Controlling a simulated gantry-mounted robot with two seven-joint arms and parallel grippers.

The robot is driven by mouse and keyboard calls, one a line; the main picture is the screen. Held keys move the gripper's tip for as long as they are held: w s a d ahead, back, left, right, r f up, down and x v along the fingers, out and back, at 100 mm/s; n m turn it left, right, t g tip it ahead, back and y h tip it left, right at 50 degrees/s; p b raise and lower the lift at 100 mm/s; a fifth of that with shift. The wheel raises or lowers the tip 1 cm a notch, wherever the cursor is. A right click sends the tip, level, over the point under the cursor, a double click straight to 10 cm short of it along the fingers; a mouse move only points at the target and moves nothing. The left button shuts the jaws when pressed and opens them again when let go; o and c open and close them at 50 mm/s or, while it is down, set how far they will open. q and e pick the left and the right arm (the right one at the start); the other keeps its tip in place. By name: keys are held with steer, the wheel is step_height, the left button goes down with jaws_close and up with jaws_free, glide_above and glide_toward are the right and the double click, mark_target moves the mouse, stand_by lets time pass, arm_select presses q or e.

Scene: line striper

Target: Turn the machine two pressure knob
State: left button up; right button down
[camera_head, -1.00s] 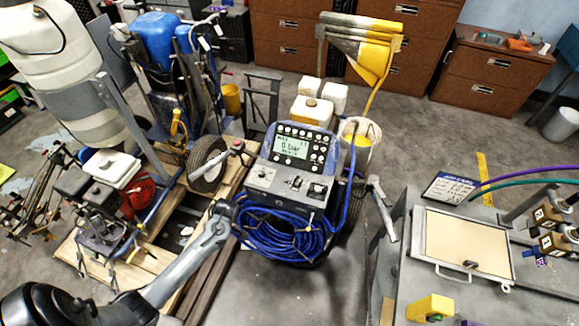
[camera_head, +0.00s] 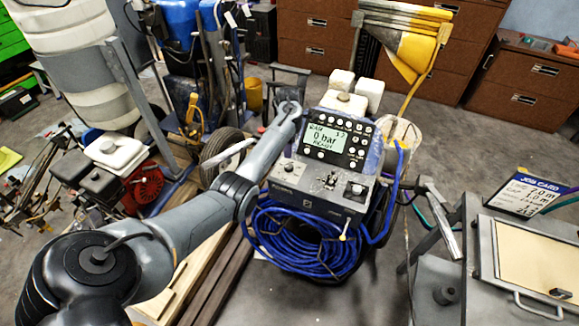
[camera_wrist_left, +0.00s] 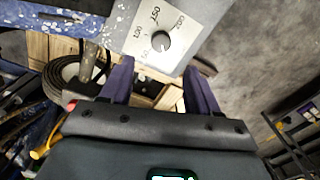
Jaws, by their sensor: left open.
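My left gripper (camera_wrist_left: 160,86) is open and empty. Its two dark fingers are apart, below the knob in the picture and not seen touching it. In the head view, the striping machine (camera_head: 329,148) has a screen reading 0 bar, with small controls on the panel below. My left arm reaches up along the left side of this panel. The fingers cannot be made out there. My right gripper is not in view.
A coiled blue hose (camera_head: 300,232) hangs on the machine's front. Another machine with a red engine (camera_head: 146,184) stands at left by wooden pallets. A metal bench (camera_head: 470,290) with a job card (camera_head: 530,192) is at right. Grey floor shows between machine and bench.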

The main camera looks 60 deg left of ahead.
mark_target(289, 166)
arm_select(q)
steer(key=f+b, duration=0.1)
steer(key=f, duration=0.3)
steer(key=f+b, duration=0.1)
steer(key=f, duration=0.4)
steer(key=shift+s+d+f, duration=0.1)
steer(key=shift+d+f, duration=0.1)
steer(key=shift+f, duration=0.05)
steer(key=c, duration=1)
